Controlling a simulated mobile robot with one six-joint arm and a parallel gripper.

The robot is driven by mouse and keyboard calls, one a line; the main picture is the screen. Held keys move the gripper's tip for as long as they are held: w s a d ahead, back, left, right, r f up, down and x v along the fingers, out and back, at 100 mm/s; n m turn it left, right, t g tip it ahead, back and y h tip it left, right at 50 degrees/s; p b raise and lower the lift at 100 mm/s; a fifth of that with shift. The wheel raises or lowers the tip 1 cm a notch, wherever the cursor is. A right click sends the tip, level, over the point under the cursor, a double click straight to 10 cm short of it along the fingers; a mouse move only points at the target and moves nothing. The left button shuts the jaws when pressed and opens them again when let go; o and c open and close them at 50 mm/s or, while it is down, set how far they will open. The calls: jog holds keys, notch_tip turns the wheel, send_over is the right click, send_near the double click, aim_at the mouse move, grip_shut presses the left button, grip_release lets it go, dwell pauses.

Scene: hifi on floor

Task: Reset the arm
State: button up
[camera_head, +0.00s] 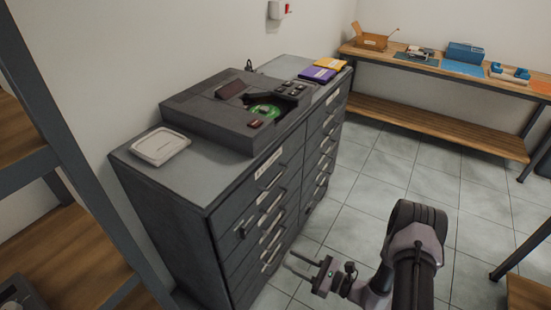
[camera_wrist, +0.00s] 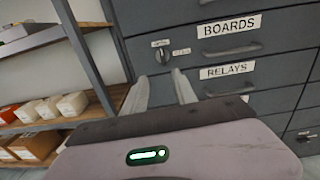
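My arm (camera_head: 415,255) rises from the lower right in the head view. My gripper (camera_head: 296,265) points left toward the front of the dark grey drawer cabinet (camera_head: 175,205), apart from it. Its two fingers are spread with nothing between them. In the wrist view the gripper (camera_wrist: 160,90) also shows open and empty, with drawers labelled BOARDS (camera_wrist: 230,25) and RELAYS (camera_wrist: 228,71) beyond it.
A shelf rack (camera_head: 50,125) stands left. A workbench (camera_head: 430,64) lines the back. Tiled floor (camera_head: 350,210) is clear between.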

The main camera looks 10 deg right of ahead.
jog(key=s+a+r+n+g+h, duration=0.1)
jog(key=s+a+r+n+g, duration=0.35)
jog(key=r, duration=0.65)
jog(key=s+a+r+n+g+h, duration=0.1)
jog(key=s+a+r+n+g, duration=0.15)
jog(key=r+n+g, duration=0.65)
jog(key=s+d+r+n+t+h, duration=0.2)
jog(key=s+r+n+t+h, duration=0.1)
jog(key=r, duration=0.5)
jog(key=s+d+r+n+t+h, duration=0.3)
jog(key=s+r+h, duration=0.4)
jog(key=s, duration=0.3)
jog(key=n+t, duration=0.1)
jog(key=t, duration=0.1)
jog(key=shift+s+d+r+t+h, duration=0.15)
jog(key=shift+d+r+t+h, duration=0.1)
jog(key=shift+r+t+h, duration=0.1)
jog(key=shift+c, duration=0.2)
